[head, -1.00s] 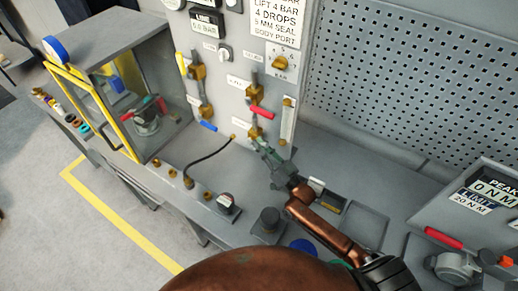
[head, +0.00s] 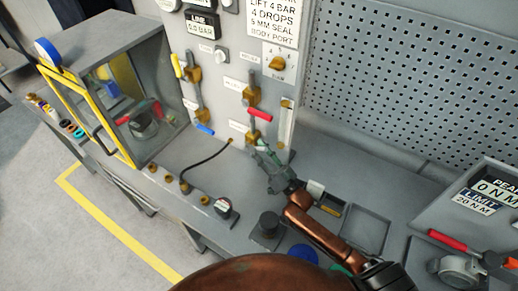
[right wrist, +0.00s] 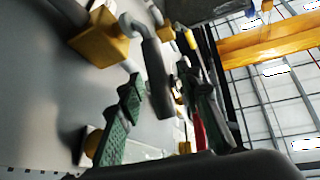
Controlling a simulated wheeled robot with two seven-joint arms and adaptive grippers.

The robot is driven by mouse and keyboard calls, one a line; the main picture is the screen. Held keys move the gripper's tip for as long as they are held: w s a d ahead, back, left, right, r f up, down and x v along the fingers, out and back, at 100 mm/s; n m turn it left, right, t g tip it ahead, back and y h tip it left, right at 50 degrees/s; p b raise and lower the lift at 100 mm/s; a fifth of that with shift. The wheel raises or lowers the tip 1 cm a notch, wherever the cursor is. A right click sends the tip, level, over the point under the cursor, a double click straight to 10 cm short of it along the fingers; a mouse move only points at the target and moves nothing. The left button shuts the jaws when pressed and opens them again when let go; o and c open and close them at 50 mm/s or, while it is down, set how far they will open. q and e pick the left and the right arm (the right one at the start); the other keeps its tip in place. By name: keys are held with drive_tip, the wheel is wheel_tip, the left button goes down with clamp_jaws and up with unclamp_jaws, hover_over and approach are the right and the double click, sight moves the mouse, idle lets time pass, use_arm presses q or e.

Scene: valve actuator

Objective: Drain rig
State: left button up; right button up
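The rig is a grey panel with brass valves and small labels. A red valve handle (head: 260,114) sits on the right pipe column. A yellow handle (head: 177,66) and a blue handle (head: 205,129) sit on the left column. The line display (head: 201,28) seems to read 0.0 bar. My right gripper (head: 259,153) is at the panel's foot, just below the red handle. In the right wrist view its green-padded fingers (right wrist: 160,92) are apart, with a dark grey lever (right wrist: 156,75) between or just beyond them; contact is unclear. My left gripper is out of view.
A yellow-framed glass cabinet (head: 120,95) stands left, with a red-handled valve inside. A black hose (head: 206,160) runs from the panel to a bench fitting. A shallow tray (head: 365,228) lies right of my forearm. A torque readout (head: 485,190) is far right.

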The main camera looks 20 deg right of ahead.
drive_tip(key=shift+s+f, duration=0.1)
drive_tip(key=v, duration=0.7)
drive_tip(key=shift+s, duration=0.2)
